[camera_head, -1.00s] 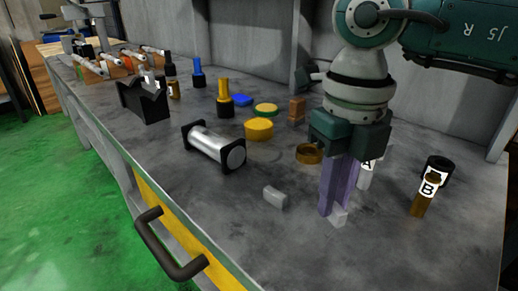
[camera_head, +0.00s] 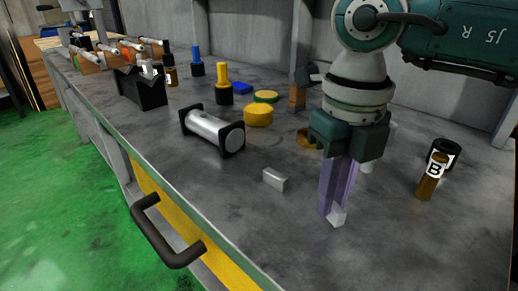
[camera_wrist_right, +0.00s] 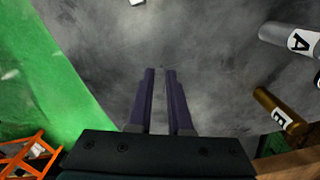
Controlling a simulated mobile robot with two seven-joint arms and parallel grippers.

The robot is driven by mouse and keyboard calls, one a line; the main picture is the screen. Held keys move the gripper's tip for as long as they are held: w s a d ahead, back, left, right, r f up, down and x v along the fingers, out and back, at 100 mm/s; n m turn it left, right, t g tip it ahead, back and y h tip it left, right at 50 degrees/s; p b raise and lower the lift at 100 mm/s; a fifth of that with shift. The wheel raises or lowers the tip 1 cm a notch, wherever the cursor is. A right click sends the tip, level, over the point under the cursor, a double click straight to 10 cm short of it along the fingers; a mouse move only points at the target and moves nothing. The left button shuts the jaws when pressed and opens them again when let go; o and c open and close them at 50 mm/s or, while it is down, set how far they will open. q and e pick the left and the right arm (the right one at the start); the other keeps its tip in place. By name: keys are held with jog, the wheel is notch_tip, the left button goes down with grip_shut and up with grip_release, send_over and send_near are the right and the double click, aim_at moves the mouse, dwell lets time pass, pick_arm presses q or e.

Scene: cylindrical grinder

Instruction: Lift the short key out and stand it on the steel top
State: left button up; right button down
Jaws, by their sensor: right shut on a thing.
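My right gripper (camera_head: 335,214) is shut on a small pale block, the short key (camera_head: 338,217), whose lower end shows below the purple fingertips near the bench's front. Whether it touches the steel top (camera_head: 240,215) I cannot tell. In the right wrist view the fingers (camera_wrist_right: 161,72) point at bare steel, and the key between them is hard to make out. A second pale block (camera_head: 275,179) lies apart, left of the gripper; a white corner (camera_wrist_right: 137,2) shows at the top of the wrist view. My left gripper is not in view.
A grey cylinder marked A (camera_wrist_right: 290,40) is partly hidden by my gripper in the head view. A steel roller (camera_head: 212,132) lies left.

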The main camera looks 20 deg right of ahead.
jog(key=shift+f, duration=0.4)
jog(key=c, duration=0.8)
grip_release()
jog(key=shift+o, duration=0.2)
